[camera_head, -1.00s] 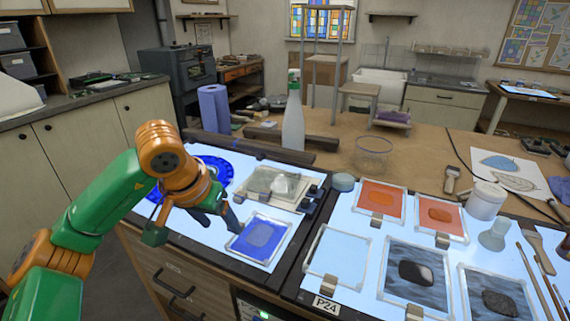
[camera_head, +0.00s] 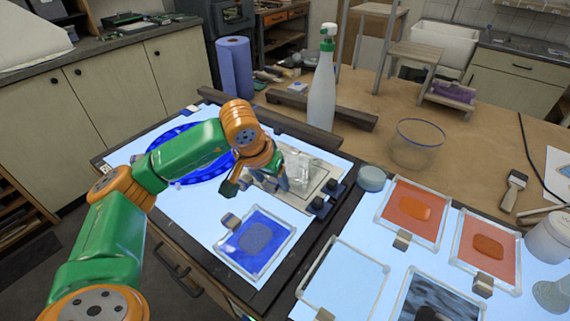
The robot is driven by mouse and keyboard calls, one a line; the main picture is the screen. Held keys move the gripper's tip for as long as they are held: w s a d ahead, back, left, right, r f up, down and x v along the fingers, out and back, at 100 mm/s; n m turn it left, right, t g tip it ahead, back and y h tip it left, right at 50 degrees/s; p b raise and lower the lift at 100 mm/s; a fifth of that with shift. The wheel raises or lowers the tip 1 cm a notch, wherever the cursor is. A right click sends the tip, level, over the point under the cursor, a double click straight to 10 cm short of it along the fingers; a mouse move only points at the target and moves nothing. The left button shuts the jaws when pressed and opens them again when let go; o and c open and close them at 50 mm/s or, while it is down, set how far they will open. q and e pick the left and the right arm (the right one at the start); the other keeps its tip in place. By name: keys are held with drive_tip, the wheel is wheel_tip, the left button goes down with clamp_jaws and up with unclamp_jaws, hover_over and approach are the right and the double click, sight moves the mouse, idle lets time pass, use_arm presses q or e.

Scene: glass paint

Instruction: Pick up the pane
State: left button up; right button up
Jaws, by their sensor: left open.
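A translucent pane (camera_head: 312,170) lies on a pale board with dark clamps at its right side, on the left light table. My left gripper (camera_head: 256,187) is open at the left part of this board, over or just beside the pane. I cannot tell whether it touches the pane. Its own fingers and wrist hide the pane's left part. A framed blue pane (camera_head: 276,229) with a darker patch lies flat in front of the gripper, apart from it. My right gripper is not in view.
Two framed orange panes (camera_head: 426,198) (camera_head: 505,245), a clear pane (camera_head: 345,280) and a dark grey pane (camera_head: 452,292) lie on the right light table. A blue disc (camera_head: 203,171) lies behind my arm. A spray bottle (camera_head: 321,95) and a glass bowl (camera_head: 417,144) stand behind.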

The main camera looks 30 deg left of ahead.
use_arm(q)
drive_tip(key=shift+w, duration=0.15)
drive_tip(key=shift+s, duration=0.2)
clamp_jaws()
drive_tip(key=shift+w, duration=0.1)
drive_tip(key=shift+r, duration=0.1)
